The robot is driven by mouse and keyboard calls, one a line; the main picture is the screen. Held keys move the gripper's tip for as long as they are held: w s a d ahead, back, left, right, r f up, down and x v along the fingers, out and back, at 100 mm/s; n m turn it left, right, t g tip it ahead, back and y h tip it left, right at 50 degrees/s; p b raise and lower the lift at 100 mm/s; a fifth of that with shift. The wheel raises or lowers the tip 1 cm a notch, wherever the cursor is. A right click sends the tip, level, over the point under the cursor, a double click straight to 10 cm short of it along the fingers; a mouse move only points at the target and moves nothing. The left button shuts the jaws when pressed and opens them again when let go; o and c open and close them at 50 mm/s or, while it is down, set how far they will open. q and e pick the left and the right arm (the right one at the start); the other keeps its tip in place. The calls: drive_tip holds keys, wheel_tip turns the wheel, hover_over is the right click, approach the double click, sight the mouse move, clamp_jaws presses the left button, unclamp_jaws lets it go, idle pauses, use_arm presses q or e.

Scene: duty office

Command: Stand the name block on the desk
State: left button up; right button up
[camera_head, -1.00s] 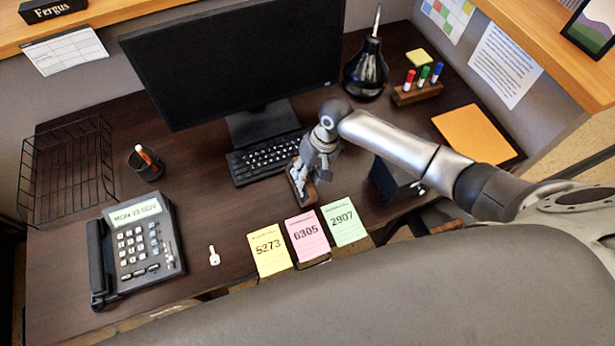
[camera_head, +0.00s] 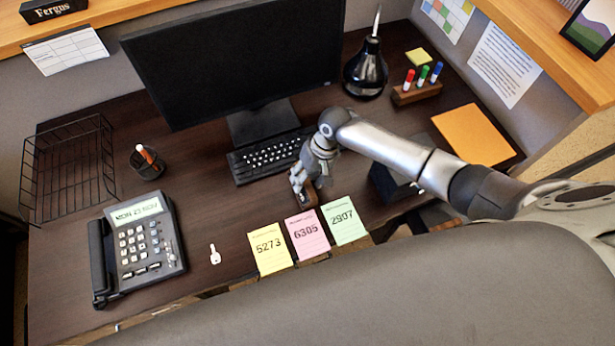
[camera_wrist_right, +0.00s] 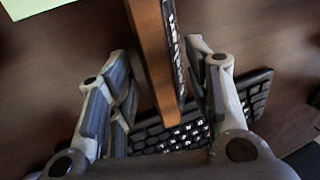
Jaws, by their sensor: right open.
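The name block (camera_wrist_right: 152,45) is a long wooden bar with a dark side face carrying white lettering. In the right wrist view it lies between the two open fingers of my right gripper (camera_wrist_right: 157,52), with gaps on both sides. In the head view my right gripper (camera_head: 302,182) is low over the desk (camera_head: 215,200), in front of the keyboard, and mostly covers the block; only a small brown end (camera_head: 307,213) shows. I cannot tell which face the block rests on. My left gripper is not in view.
A keyboard (camera_head: 268,158) and monitor (camera_head: 235,60) stand behind. Yellow (camera_head: 270,250), pink (camera_head: 307,235) and green (camera_head: 344,222) notes lie along the front edge. A key (camera_head: 214,254) and phone (camera_head: 140,245) are to the left. Another block, reading Fergus (camera_head: 52,10), sits on the shelf.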

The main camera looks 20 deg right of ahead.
drive_tip(key=b+v, duration=0.1)
drive_tip(key=v, duration=1.1)
drive_tip(key=shift+r, duration=0.15)
